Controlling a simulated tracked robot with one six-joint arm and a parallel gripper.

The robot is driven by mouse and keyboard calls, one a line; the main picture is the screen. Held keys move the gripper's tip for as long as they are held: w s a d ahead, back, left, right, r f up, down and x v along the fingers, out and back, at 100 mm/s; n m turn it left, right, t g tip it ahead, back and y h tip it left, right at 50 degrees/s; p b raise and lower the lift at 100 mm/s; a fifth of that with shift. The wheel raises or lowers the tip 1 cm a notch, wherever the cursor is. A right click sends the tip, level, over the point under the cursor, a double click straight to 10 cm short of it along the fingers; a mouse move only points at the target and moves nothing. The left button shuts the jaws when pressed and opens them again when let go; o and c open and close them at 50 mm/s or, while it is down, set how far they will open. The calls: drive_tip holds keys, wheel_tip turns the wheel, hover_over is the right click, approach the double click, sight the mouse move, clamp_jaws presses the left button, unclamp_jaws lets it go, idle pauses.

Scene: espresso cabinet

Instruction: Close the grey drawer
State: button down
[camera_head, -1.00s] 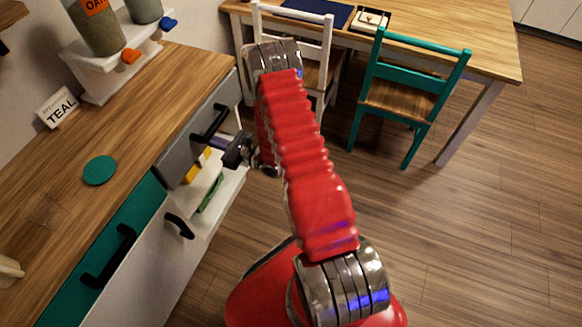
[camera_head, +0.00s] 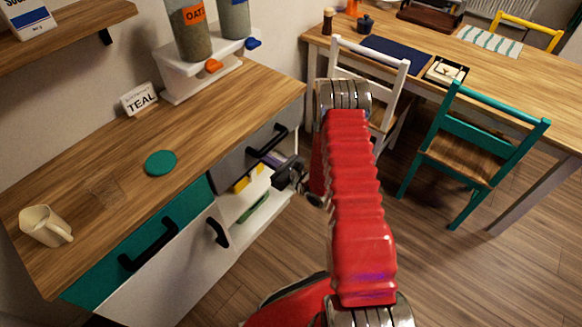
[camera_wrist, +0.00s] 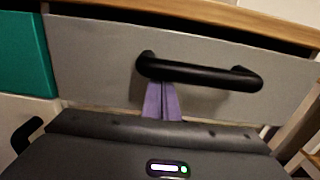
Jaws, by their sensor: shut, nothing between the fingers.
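The grey drawer (camera_head: 236,160) is under the wooden worktop, right of the teal drawer (camera_head: 192,205). Its black bar handle (camera_head: 267,147) runs across its front. In the wrist view the grey front (camera_wrist: 95,55) fills much of the picture, with a dark gap along its top edge; I cannot tell how far it stands out. My gripper (camera_head: 276,161) is at the handle. Its shut purple fingers (camera_wrist: 162,98) reach up to just below the left part of the handle (camera_wrist: 205,73), close to the drawer front. Whether they touch is unclear.
Below the grey drawer is an open shelf with yellow (camera_head: 247,181) and green items. A white door (camera_head: 165,265) with a black handle is left of it. Floor is free between.

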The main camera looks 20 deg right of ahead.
drive_tip(key=v, duration=1.3)
drive_tip(key=shift+s+d+f, duration=0.15)
drive_tip(key=shift+s+d, duration=0.1)
drive_tip(key=shift+d, duration=0.05)
drive_tip(key=shift+f, duration=0.1)
